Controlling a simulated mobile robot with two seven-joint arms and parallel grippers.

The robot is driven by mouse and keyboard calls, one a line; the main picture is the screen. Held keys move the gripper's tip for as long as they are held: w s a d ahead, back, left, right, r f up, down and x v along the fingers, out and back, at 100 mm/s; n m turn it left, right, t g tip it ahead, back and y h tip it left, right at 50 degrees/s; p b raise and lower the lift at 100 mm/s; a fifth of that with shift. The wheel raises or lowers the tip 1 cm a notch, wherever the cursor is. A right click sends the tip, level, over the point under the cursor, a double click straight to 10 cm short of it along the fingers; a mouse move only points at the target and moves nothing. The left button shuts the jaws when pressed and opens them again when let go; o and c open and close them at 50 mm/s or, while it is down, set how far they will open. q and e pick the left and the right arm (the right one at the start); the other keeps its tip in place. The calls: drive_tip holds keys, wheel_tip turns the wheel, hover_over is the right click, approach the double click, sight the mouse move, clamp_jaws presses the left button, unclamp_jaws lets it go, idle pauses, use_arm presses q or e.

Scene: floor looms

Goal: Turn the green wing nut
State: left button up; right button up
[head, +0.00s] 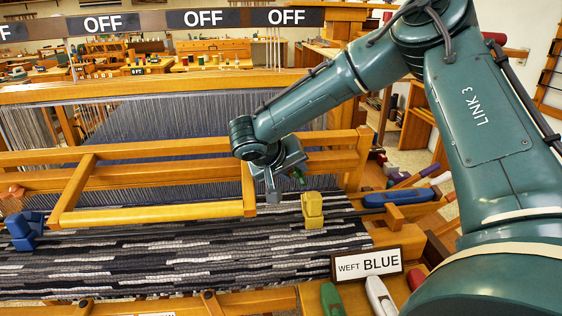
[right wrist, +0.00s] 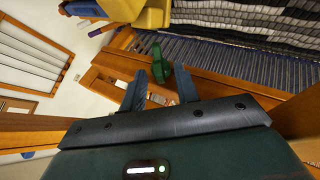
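The green wing nut (head: 298,176) is small and dark in the head view, right beside the fingers of my right gripper (head: 284,184), near the loom's right-hand post. It also shows in the right wrist view (right wrist: 157,64), just beyond and between the two fingertips of my right gripper (right wrist: 161,80). The fingers stand apart, with a gap between them. I cannot tell whether either finger touches the nut. Part of the nut is hidden by the right finger. My left gripper does not show.
A yellow clamp (head: 313,210) and a blue clamp (head: 22,230) stand on the dark striped cloth (head: 170,262). Wooden loom beams (head: 150,216) lie close to my right gripper. A "WEFT BLUE" sign (head: 366,264) and several coloured shuttles are at the right front.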

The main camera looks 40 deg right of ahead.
drive_tip(key=b+v, duration=0.1)
drive_tip(key=v, duration=1.1)
